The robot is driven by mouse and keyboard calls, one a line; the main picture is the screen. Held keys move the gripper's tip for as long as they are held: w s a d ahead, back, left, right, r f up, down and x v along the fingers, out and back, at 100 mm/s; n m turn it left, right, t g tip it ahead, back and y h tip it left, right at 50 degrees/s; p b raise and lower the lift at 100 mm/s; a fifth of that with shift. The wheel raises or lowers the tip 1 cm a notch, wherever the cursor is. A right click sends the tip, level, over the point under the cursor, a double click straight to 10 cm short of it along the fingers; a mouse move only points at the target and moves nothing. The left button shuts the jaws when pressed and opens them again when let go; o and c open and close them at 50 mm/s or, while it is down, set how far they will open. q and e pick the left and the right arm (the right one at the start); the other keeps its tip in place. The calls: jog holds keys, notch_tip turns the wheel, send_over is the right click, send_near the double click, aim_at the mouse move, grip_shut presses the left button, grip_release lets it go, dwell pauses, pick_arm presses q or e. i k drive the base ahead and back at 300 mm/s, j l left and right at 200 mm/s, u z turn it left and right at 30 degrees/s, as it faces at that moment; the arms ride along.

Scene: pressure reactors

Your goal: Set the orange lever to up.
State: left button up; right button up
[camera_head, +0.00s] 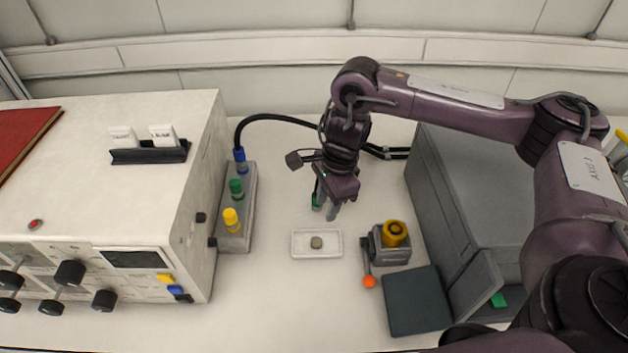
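The orange lever is a thin grey arm with an orange ball tip (369,282). It hangs from the left side of a small grey block (391,246) with a yellow knob (394,233) on top. The lever points toward the front of the table, its ball lowest in the picture. My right gripper (325,207) points down, behind and left of the block, clear of the lever. A small green patch shows at its fingertips; whether it is part of the gripper or an object, and how far the fingers are apart, is unclear. My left gripper is out of view.
A white tray (301,251) with a grey round piece lies left of the lever. A dark square pad (417,300) lies right of it. A grey case (452,190) stands right, a rack with coloured caps (236,242) left, beside a large white instrument (90,205).

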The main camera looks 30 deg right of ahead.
aim_at(368, 281)
jog(key=k, duration=1.5)
